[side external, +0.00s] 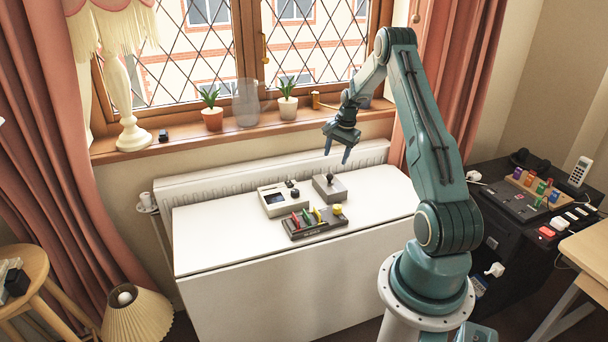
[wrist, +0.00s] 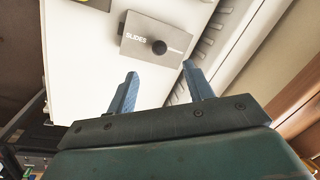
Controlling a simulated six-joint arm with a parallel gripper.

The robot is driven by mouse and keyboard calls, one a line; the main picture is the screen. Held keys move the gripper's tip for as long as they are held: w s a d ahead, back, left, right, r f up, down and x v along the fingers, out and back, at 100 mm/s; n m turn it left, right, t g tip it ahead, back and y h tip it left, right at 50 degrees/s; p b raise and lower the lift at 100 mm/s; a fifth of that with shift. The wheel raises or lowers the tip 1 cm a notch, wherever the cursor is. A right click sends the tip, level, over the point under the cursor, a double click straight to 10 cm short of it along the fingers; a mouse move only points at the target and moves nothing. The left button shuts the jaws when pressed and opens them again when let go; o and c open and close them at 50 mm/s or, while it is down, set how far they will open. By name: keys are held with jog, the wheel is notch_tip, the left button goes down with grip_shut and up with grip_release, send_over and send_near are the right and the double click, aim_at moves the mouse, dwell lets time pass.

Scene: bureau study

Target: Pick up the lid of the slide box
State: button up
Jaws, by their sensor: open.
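The slide box is a grey box marked "SLIDES", its lid (wrist: 152,38) carrying a round black knob (wrist: 158,47). In the side external view the lid (side external: 330,186) shows at the right of the group on the white table, with the knob (side external: 330,177) standing up from it. The lid appears seated on the box. My gripper (side external: 336,158) is open and empty, above and a little behind the box in the side view. In the wrist view its two blue fingers (wrist: 158,82) point toward the box and are apart from it.
A grey device with a dark screen (side external: 283,198) and a dark rack with coloured pieces (side external: 314,223) stand left and in front of the box on the white table (side external: 220,240). A radiator (side external: 190,187) and windowsill with potted plants (side external: 212,118) lie behind. The table's right side is clear.

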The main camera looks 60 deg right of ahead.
aim_at(331, 174)
jog(key=shift+w+f, duration=0.15)
jog(key=shift+f, duration=0.6)
jog(key=shift+w+f, duration=0.15)
jog(key=shift+f, duration=0.6)
jog(key=shift+f, duration=0.15)
jog(key=shift+w+d+f, duration=0.1)
jog(key=shift+w+f, duration=0.15)
jog(key=shift+f, duration=0.95)
jog(key=shift+w+f, duration=0.2)
jog(key=shift+f, duration=1)
jog(key=c, duration=1)
